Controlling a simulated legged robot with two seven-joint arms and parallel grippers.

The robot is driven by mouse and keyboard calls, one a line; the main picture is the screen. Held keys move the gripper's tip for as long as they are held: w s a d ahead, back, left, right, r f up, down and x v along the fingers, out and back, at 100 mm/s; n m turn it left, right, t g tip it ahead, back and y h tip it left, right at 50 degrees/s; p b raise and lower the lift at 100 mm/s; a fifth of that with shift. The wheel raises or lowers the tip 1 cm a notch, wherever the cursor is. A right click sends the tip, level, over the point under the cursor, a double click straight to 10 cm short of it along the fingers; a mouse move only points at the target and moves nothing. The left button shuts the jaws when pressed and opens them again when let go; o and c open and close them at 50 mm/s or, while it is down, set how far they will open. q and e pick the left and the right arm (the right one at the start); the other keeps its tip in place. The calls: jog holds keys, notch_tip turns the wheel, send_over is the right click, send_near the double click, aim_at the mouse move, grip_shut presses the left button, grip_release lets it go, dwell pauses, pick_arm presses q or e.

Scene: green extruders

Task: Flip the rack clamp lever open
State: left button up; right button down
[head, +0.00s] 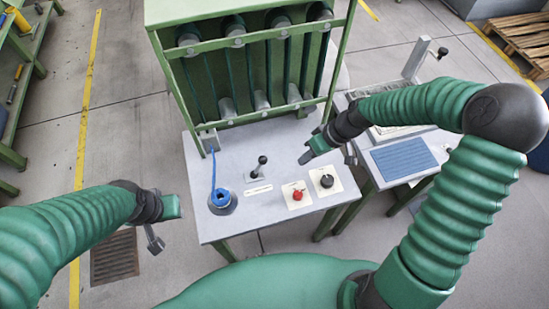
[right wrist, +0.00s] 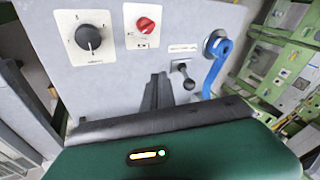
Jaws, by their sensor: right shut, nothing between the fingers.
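A small lever with a black ball knob (head: 262,160) stands on the grey tabletop (head: 232,167) below the green rack (head: 245,50). I take it for the rack clamp lever. It tilts slightly, and a white label plate (head: 258,190) lies beside it. In the right wrist view the lever (right wrist: 185,76) is just right of my right gripper (right wrist: 158,92). My right gripper (head: 304,157) is shut and empty, above the table to the right of the lever, apart from it. My left gripper (head: 155,242) hangs left of the table, away from everything; its finger opening is unclear.
A red knob (head: 297,195) and a black dial (head: 326,181) sit on white plates near the table's right edge. A blue ring (head: 221,197) with a blue strap is at the left. A side table with a blue pad (head: 403,159) stands right, under my right arm.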

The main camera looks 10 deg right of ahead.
jog(key=w+d+r+t+y, duration=0.1)
jog(key=w+d+t+y, duration=0.1)
jog(key=w+d, duration=0.15)
jog(key=p, duration=0.1)
send_near(259, 167)
jog(key=w+f, duration=0.4)
pick_arm(q)
jog(key=shift+s+r, duration=0.25)
jog(key=shift+r, duration=0.05)
pick_arm(e)
jog(key=shift+s+r+n, duration=0.15)
jog(key=shift+s+n, duration=0.05)
jog(key=shift+n, duration=0.1)
pick_arm(q)
jog(key=shift+w+d, duration=0.1)
jog(key=shift+d, duration=0.1)
pick_arm(e)
jog(key=shift+d, duration=0.2)
jog(key=shift+w, duration=0.1)
